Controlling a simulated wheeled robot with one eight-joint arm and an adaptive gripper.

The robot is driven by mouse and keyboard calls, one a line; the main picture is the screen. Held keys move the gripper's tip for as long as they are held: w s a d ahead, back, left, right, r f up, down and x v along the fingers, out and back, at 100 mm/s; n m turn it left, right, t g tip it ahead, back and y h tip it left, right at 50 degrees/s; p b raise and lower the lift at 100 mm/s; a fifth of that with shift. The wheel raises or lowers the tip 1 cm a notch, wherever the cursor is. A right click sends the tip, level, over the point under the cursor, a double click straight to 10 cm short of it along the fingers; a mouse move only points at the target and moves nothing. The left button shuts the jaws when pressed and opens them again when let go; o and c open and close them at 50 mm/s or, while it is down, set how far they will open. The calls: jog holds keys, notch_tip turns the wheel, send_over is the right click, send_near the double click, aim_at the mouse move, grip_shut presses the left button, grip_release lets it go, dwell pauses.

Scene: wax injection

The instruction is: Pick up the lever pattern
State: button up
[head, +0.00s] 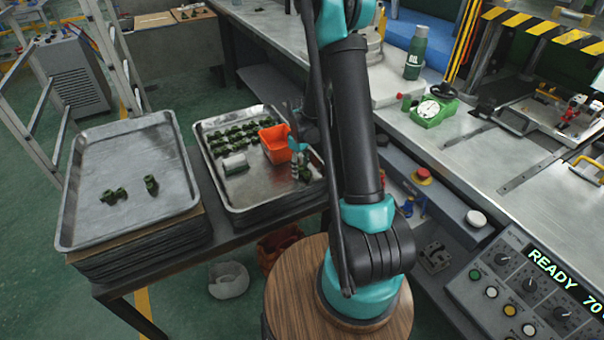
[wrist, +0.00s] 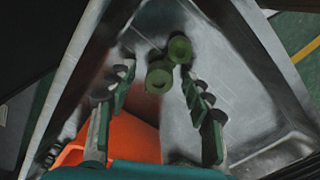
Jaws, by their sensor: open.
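Dark green wax pieces are in view, but I cannot tell for sure which is the lever pattern. In the wrist view, a green piece with two round ends (wrist: 159,79) lies on the tray between the fingers of my gripper (wrist: 158,82). The fingers are open, with visible gaps on both sides. In the head view, my gripper (head: 297,165) is low over the right side of the right metal tray (head: 262,188), partly hidden by my arm. A green piece (head: 306,173) shows beside its fingers.
An orange bin (head: 274,144) stands close left of my gripper. The left tray (head: 120,220) holds a few green pieces (head: 151,185) and is mostly bare.

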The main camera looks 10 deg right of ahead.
aim_at(301, 168)
jog(key=c, duration=1.1)
jog(key=shift+o, duration=0.2)
jog(key=shift+r, duration=0.15)
notch_tip(301, 168, up, 20)
